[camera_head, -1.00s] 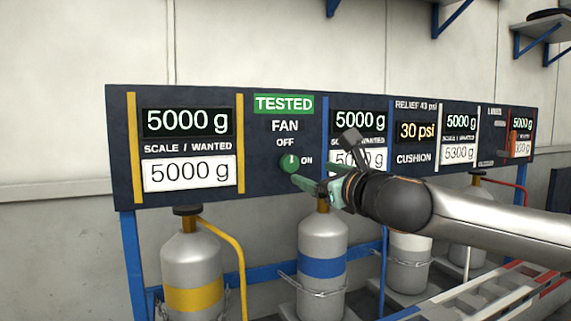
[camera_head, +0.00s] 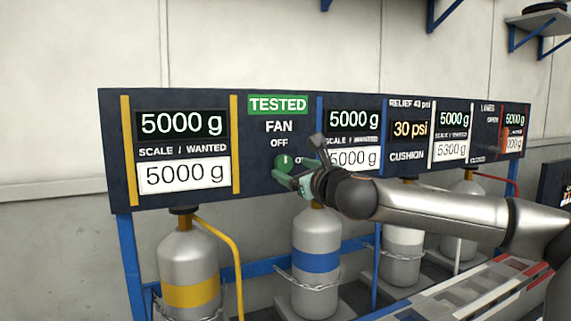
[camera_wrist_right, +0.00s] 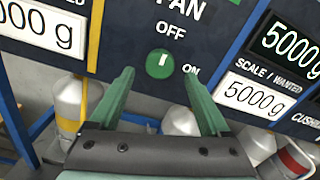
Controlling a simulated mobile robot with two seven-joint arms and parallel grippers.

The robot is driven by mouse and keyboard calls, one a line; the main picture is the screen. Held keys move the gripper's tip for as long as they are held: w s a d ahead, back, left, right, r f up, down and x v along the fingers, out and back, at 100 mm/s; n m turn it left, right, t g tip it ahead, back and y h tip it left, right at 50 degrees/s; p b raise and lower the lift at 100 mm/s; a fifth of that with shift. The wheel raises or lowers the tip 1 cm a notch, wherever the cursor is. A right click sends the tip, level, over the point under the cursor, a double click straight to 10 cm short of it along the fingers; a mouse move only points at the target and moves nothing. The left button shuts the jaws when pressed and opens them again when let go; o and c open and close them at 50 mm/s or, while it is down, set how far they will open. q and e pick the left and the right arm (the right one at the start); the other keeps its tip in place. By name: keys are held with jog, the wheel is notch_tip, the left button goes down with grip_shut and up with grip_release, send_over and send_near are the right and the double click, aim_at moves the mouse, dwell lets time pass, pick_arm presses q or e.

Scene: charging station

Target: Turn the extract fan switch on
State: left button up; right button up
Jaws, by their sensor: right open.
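The fan switch is a round green knob (camera_head: 283,161) with a white mark, on the dark panel (camera_head: 262,190) below the word FAN. In the right wrist view the knob (camera_wrist_right: 159,64) has its mark upright, towards OFF; ON is to its right. My right gripper (camera_head: 287,180) is open and empty in front of the panel, just below the knob. In the wrist view its two green fingers (camera_wrist_right: 160,74) stand either side of the knob. Whether they touch it cannot be told. The gripper partly hides the ON label in the head view. My left gripper is not in view.
A green TESTED sign (camera_head: 278,104) is above FAN. Scale displays (camera_head: 183,123) flank the switch. Below stand grey cylinders with a yellow band (camera_head: 190,293) and a blue band (camera_head: 316,261), a yellow hose (camera_head: 232,250) and a blue frame (camera_head: 127,250).

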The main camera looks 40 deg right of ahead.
aim_at(286, 166)
jog(key=shift+x, duration=2.4)
jog(key=shift+c, duration=0.3)
grip_shut()
